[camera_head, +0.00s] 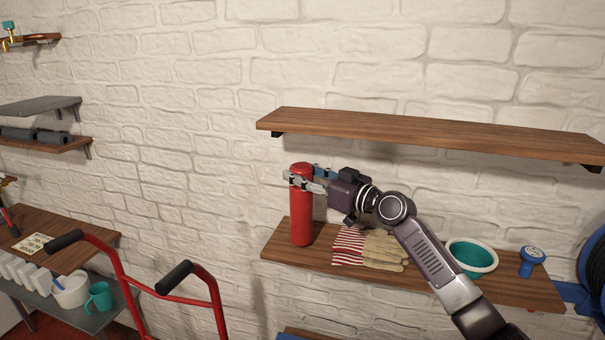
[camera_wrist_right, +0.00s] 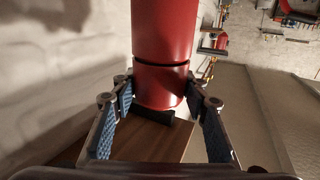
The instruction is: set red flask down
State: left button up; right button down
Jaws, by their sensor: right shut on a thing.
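The red flask (camera_head: 301,212) is upright over the left end of the lower wooden shelf (camera_head: 285,250). Its base is at or very near the shelf top; I cannot tell whether it touches. My right gripper (camera_head: 303,180) comes from the right and is shut on the upper part of the flask. In the right wrist view the red flask (camera_wrist_right: 164,40) stands between the two fingers of the right gripper (camera_wrist_right: 160,88), with blue pads showing on the fingers. My left gripper is not in view.
Striped work gloves (camera_head: 370,247) lie on the shelf just right of the flask. A white bowl with teal inside (camera_head: 472,256) and a blue stamp-like object (camera_head: 531,261) stand farther right. An upper shelf (camera_head: 430,133) hangs above. A red hand-truck frame (camera_head: 125,275) is front left.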

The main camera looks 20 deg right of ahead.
jog(key=shift+w+d+f+p, duration=0.1)
jog(key=shift+d+f+p, duration=0.05)
jog(key=shift+p, duration=0.15)
jog(key=shift+w+f, duration=0.1)
jog(key=shift+f, duration=0.2)
jog(key=shift+f, duration=0.1)
jog(key=c, duration=1.1)
grip_release()
jog(key=shift+f, duration=0.1)
jog(key=shift+c, duration=0.2)
